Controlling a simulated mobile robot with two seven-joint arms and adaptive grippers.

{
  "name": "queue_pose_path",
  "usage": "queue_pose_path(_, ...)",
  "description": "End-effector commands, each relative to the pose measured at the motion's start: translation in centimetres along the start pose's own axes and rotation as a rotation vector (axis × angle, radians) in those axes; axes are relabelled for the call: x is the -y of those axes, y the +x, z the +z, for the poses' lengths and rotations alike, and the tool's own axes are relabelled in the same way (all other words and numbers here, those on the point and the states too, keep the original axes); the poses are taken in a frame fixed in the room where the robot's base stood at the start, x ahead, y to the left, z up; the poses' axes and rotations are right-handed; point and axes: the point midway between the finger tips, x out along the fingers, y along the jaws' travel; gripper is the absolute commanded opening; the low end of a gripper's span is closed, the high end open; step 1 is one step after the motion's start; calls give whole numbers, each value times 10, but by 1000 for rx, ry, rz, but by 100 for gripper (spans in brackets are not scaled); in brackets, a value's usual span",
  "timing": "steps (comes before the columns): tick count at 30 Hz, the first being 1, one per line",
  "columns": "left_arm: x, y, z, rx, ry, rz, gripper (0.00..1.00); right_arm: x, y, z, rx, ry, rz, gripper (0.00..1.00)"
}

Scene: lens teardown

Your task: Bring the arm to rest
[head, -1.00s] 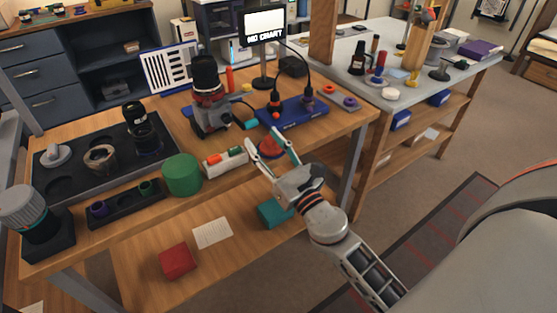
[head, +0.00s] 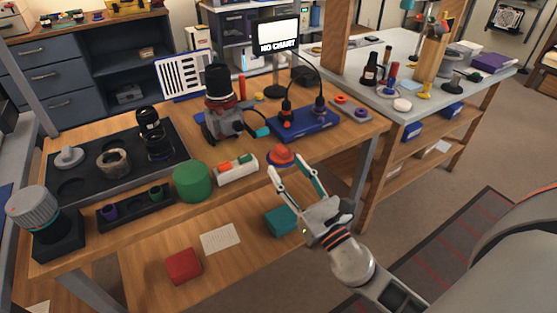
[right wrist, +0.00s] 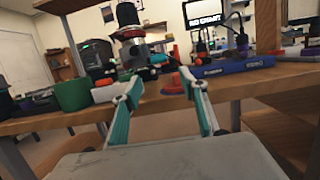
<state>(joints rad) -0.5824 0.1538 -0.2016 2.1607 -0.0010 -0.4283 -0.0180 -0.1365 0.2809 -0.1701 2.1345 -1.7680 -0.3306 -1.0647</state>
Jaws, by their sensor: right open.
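My right gripper (head: 292,178) is open and empty in the head view. Its fingertips are just in front of the workbench's front edge, close below a red domed object (head: 281,154) on the bench. In the right wrist view its two fingers (right wrist: 160,82) are spread apart, with nothing between them but the bench edge and the red object (right wrist: 173,84) behind. My left gripper is not in view.
The wooden workbench (head: 235,196) holds a dark tray (head: 80,185), a green cylinder (head: 192,182), a lens device (head: 222,118) and a blue power strip (head: 303,125). Its lower shelf holds a red box (head: 183,266) and a teal box (head: 283,221). Free floor lies to the right.

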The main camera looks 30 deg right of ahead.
Motion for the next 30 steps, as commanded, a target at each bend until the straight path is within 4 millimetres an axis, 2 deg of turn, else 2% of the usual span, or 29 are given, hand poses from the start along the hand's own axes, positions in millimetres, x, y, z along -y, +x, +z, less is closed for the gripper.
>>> queue_pose_path(7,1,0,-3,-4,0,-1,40,0,0,0,-5,18,-2,43)
queue_pose_path(11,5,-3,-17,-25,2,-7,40,2,-7,-7,-47,181,-23,43)
queue_pose_path(15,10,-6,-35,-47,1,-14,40,3,-27,-29,-150,565,-90,43)
queue_pose_path(20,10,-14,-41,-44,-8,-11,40,-4,-65,-65,-281,1083,-232,43)
queue_pose_path(26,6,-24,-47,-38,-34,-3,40,-26,-127,-107,-405,1711,-499,43)
queue_pose_path(30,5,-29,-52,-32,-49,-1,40,-49,-177,-129,-448,2121,-749,43)
